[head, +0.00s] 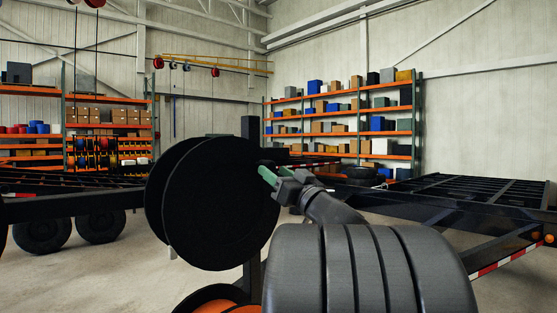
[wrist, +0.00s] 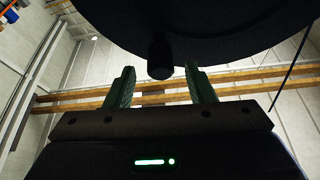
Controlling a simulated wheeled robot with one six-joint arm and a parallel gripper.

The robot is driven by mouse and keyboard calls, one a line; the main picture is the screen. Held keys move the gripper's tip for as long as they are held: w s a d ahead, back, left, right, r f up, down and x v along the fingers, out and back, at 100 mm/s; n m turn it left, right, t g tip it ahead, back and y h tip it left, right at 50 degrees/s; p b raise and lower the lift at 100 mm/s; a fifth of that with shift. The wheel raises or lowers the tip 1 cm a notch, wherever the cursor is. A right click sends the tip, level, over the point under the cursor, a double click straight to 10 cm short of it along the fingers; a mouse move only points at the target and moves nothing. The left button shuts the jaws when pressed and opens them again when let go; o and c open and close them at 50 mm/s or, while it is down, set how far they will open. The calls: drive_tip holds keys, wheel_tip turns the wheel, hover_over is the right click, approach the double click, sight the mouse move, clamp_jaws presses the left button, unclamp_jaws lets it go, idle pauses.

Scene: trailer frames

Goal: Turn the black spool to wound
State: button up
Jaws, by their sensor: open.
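The black spool (head: 222,205) stands upright left of centre in the head view, with two large round flanges. In the wrist view its dark rim (wrist: 200,22) fills the top. A short black handle (wrist: 160,60) sticks out from it toward my gripper. My gripper (wrist: 160,78) is open, its two green fingers to the left and right of the handle. The handle's end lies between the fingertips with a gap on each side. In the head view my gripper (head: 268,173) is at the right edge of the spool, where the handle is hard to make out.
An orange-cored reel (head: 212,306) sits below the spool, partly cut off. Black trailer frames stand left (head: 90,197) and right (head: 470,200). Orange shelves (head: 345,135) with boxes line the back wall. Bare concrete floor shows at left.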

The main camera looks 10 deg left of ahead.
sight(264, 164)
drive_tip(key=p+x, duration=0.1)
drive_tip(key=x, duration=0.4)
drive_tip(key=shift+a, duration=0.2)
drive_tip(key=shift+w, duration=0.1)
clamp_jaws()
